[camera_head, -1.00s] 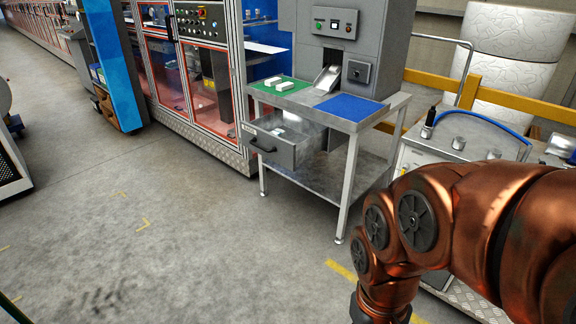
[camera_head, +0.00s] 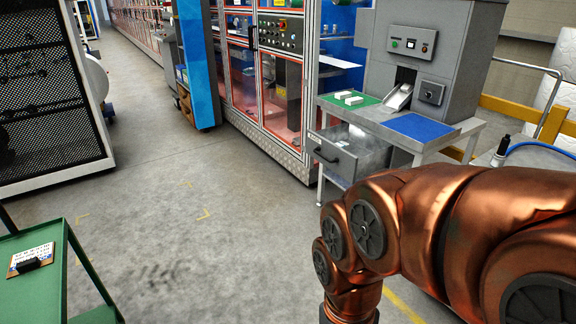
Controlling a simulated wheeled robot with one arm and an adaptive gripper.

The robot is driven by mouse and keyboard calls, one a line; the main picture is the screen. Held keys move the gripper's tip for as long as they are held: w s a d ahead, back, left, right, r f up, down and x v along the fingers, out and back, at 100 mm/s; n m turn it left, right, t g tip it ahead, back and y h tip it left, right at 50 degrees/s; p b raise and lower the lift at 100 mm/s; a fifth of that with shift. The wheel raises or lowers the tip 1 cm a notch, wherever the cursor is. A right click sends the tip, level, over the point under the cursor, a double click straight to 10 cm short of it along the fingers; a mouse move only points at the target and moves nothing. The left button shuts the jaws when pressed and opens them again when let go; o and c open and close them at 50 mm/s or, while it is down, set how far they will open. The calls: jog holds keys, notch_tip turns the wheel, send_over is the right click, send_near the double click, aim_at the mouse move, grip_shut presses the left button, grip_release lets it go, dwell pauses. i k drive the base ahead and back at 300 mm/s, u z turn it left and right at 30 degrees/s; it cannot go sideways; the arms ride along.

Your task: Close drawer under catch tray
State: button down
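The drawer (camera_head: 333,157) under the grey work table (camera_head: 440,132) is pulled open toward the left front. Its dark handle (camera_head: 325,155) is on the front panel, and the inside shows from above. The metal catch tray (camera_head: 398,97) slopes out of the grey machine (camera_head: 420,50) onto the table, between a green mat (camera_head: 345,104) with white blocks and a blue mat (camera_head: 418,127). My copper-coloured arm fills the lower right and hides part of the table's legs and lower shelf. My gripper is out of the picture, below the lower edge.
A green cart (camera_head: 35,285) with a small card and dark item stands at the lower left. A black mesh cabinet (camera_head: 50,90) is at the left. A glazed machine enclosure (camera_head: 270,90) stands behind the table. Open concrete floor (camera_head: 190,210) lies left of the drawer.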

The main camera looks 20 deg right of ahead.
aim_at(368, 153)
jog(key=u, duration=0.5)
jog(key=i, duration=1.1)
jog(key=z, duration=0.45)
jog(key=i, duration=0.9)
jog(key=z, duration=0.65)
